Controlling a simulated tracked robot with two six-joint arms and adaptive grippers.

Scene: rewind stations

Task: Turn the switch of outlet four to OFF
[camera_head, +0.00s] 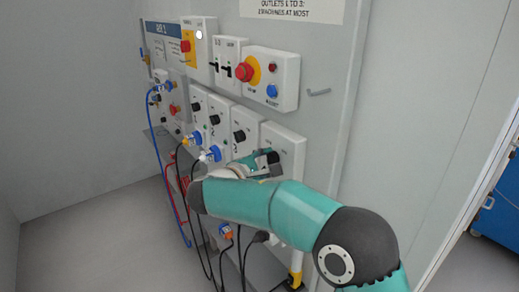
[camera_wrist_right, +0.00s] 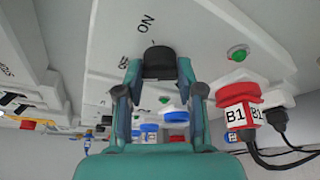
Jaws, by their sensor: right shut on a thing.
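The rightmost white outlet box (camera_head: 291,146) in the head view stands to the right of the box marked 3. Its number is hidden by my arm, and its place in the row fits outlet four. My right gripper (camera_head: 268,160) is at the front of this box. In the right wrist view my right gripper (camera_wrist_right: 158,78) is shut on a black switch knob (camera_wrist_right: 159,62), one finger on each side. The word ON is printed on the panel near the knob. I cannot tell which way the knob points. My left gripper is not in view.
A red plug labelled B1 (camera_wrist_right: 237,108) with a black cable sits beside the knob, near a green lamp (camera_wrist_right: 238,51). Other outlet boxes with black knobs (camera_head: 239,136) stand to the left. A red emergency button (camera_head: 249,70) is above. Cables hang below.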

